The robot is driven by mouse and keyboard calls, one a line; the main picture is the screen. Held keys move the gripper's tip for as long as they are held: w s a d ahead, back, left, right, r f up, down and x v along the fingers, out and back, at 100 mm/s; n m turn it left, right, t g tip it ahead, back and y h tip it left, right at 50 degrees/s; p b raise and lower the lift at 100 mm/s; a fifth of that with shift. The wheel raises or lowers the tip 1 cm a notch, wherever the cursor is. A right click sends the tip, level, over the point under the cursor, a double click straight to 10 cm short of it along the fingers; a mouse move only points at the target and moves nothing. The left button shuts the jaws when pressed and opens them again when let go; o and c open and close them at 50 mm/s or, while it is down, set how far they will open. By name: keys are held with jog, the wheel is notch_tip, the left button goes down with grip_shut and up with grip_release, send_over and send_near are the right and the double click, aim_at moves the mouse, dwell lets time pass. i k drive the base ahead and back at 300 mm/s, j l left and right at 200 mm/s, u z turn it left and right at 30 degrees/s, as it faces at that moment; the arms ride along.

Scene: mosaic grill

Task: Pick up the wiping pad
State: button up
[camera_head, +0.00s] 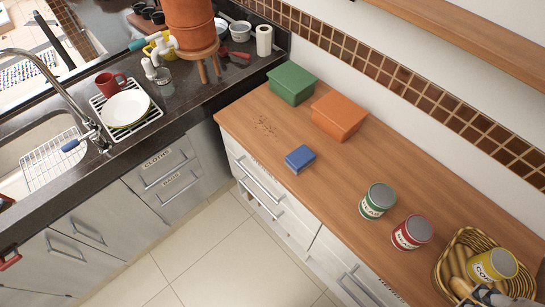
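The wiping pad (300,158) is a small blue block lying flat on the wooden counter (335,185), close to its front edge. Nothing touches it, and it is fully visible. A grey, dark and pale-blue shape at the bottom right edge, in front of the basket, looks like part of my arm with my gripper (468,290). It is far from the pad. It is cut off and small, so I cannot tell how its fingers stand.
A green box (292,83) and an orange box (339,115) stand behind the pad near the tiled wall. A green can (377,201), a red can (411,232) and a wicker basket (443,272) with a yellow can (493,265) stand right. Wood around the pad is clear.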

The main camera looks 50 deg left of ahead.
aim_at(300, 159)
jog(key=u, duration=1.75)
jog(key=i+j+z, duration=0.4)
jog(key=i+j, duration=0.2)
jog(key=i, duration=0.15)
